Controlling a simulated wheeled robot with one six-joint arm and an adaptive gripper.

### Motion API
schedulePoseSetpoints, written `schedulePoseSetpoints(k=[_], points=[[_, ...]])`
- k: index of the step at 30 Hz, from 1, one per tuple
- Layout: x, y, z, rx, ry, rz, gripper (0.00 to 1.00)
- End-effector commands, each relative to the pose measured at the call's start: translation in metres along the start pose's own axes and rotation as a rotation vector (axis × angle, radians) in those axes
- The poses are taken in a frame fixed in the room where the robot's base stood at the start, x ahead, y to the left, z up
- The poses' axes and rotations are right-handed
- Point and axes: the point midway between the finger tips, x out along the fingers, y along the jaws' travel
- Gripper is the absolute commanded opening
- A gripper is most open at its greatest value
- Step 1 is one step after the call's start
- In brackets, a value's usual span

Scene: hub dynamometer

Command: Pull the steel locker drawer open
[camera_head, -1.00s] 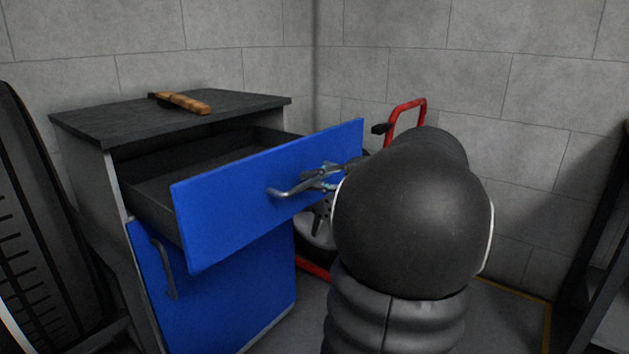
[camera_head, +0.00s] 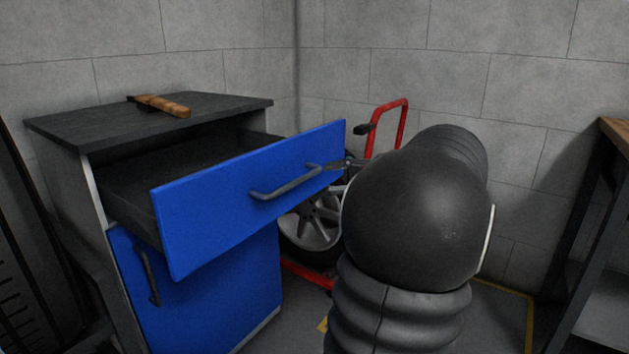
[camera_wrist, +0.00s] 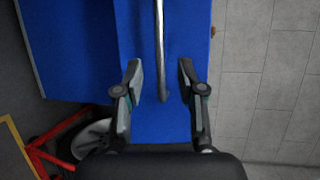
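The steel locker's blue top drawer (camera_head: 215,217) is pulled well out, and its dark inside shows behind the front. Its grey bar handle (camera_head: 284,187) is bare along its length in the head view. My gripper (camera_wrist: 158,82) is open in the wrist view, with one finger on each side of the lower end of the handle (camera_wrist: 160,40). The fingers are apart from the bar, and the blue drawer front lies behind them. In the head view my dark arm hides most of the gripper, with only a finger showing right of the handle.
A wooden-handled tool (camera_head: 162,105) lies on the locker's dark top (camera_head: 95,121). Below is a blue door (camera_head: 205,300) with its own handle. A red-framed trolley (camera_head: 401,125) with a wheel (camera_head: 312,228) stands behind. A workbench (camera_head: 617,132) is at right.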

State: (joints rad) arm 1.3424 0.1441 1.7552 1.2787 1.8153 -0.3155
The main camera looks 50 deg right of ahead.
Motion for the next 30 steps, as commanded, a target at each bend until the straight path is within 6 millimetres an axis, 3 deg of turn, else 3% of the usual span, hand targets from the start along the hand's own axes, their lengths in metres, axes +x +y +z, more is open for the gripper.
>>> schedulePoseSetpoints(k=[3,9,30], points=[[-0.017,0.000,-0.001,0.001,0.002,-0.001,0.39],[-0.030,0.000,0.000,0.001,-0.001,0.000,0.39],[-0.025,0.001,0.002,0.004,-0.009,0.012,0.39]])
